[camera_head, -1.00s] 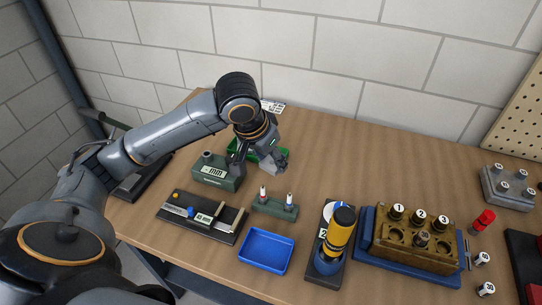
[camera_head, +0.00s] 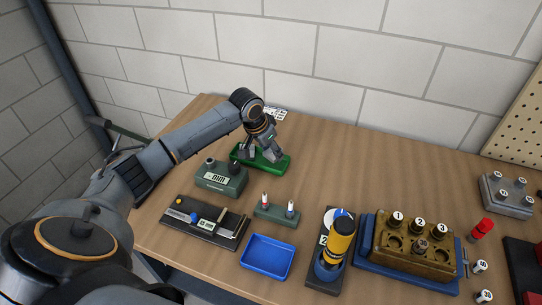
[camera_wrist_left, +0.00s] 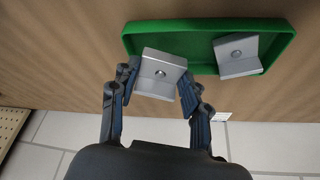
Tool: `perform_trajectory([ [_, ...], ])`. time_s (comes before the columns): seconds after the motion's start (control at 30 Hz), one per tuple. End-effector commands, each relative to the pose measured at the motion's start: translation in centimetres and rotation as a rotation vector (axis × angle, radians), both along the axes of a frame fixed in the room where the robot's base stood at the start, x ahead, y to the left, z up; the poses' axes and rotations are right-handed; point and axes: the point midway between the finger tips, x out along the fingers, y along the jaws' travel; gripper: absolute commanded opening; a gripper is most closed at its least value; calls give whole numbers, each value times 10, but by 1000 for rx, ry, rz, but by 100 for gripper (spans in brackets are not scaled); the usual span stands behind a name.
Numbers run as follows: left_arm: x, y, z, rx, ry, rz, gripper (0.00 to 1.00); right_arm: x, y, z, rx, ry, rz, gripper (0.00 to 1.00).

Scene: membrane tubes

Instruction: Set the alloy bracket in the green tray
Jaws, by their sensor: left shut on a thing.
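The green tray (camera_head: 284,165) stands at the back of the table, and my left gripper (camera_head: 259,154) is over it. In the left wrist view the green tray (camera_wrist_left: 283,53) shows as a shallow, rimmed rectangle. My left gripper (camera_wrist_left: 158,82) is shut on a silver L-shaped alloy bracket (camera_wrist_left: 164,62), with a finger on either side. The held bracket overlaps the tray's near rim in that view; I cannot tell whether it touches the tray. A second, similar bracket (camera_wrist_left: 237,54) lies inside the tray at the right. My right gripper is out of view.
A green-grey meter box (camera_head: 221,179) stands just in front of the tray. Nearby are a black gauge board (camera_head: 204,221), a small holder with two tubes (camera_head: 276,213) and a blue tray (camera_head: 267,257). A brown block (camera_head: 414,245) stands right. The table right of the green tray is clear.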

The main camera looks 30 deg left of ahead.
Motion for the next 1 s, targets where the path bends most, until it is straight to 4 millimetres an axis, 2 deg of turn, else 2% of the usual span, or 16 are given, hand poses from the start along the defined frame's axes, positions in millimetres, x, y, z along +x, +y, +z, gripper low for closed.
perform_trajectory([
  [0.3, 3, 2, -34, 1, 1, -1, 9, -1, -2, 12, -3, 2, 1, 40],
  [0.67, 3, 2, -39, 1, 1, 0, 9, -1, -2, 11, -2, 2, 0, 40],
  [0.7, 3, 3, -39, 1, 0, 0, 54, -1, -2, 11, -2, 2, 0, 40],
  [1.0, 3, 3, -38, 1, 0, 0, 56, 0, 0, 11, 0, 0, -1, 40],
])
